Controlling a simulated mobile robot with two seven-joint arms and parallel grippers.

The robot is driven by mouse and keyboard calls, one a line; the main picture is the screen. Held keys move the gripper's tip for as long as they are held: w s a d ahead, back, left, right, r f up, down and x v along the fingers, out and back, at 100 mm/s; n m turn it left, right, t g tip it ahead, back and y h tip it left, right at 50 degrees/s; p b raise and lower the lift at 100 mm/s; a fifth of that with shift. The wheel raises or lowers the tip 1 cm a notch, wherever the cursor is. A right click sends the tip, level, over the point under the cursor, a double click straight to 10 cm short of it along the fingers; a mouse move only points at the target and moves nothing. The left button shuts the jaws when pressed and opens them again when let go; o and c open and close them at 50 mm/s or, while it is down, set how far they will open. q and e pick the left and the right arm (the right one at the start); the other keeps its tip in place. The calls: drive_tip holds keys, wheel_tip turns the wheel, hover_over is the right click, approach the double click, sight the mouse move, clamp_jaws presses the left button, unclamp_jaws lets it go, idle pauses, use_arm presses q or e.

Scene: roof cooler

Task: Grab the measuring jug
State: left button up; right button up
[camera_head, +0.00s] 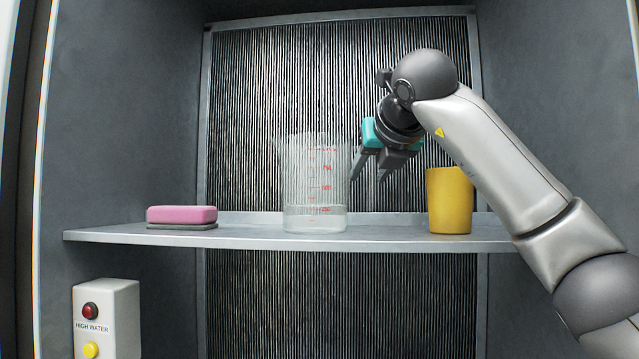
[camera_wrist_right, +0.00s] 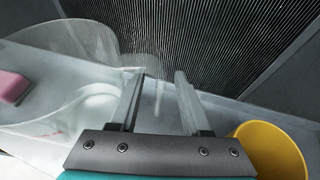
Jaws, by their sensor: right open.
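The measuring jug (camera_head: 313,190) is clear, with red markings, and stands upright near the middle of the shelf. A clear layer shows at its bottom. It also shows in the right wrist view (camera_wrist_right: 85,48), left of the fingers. My right gripper (camera_head: 370,176) is open, with nothing seen between its fingers. It points down, just right of the jug and above the shelf. In the right wrist view its fingers (camera_wrist_right: 158,98) are spread apart. I cannot tell whether the nearer finger touches the jug. My left gripper is out of view.
A yellow cup (camera_head: 449,202) stands on the shelf (camera_head: 385,238) right of the jug, under my right arm. A pink sponge (camera_head: 182,214) lies at the left. A ribbed panel (camera_head: 260,95) is behind. Below the shelf is a white box (camera_head: 107,312) with red and yellow buttons.

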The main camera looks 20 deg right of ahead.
drive_tip(key=shift+p+x, duration=0.3)
drive_tip(key=shift+x, duration=1.15)
drive_tip(key=shift+c, duration=0.4)
clamp_jaws()
drive_tip(key=shift+s+r, duration=0.1)
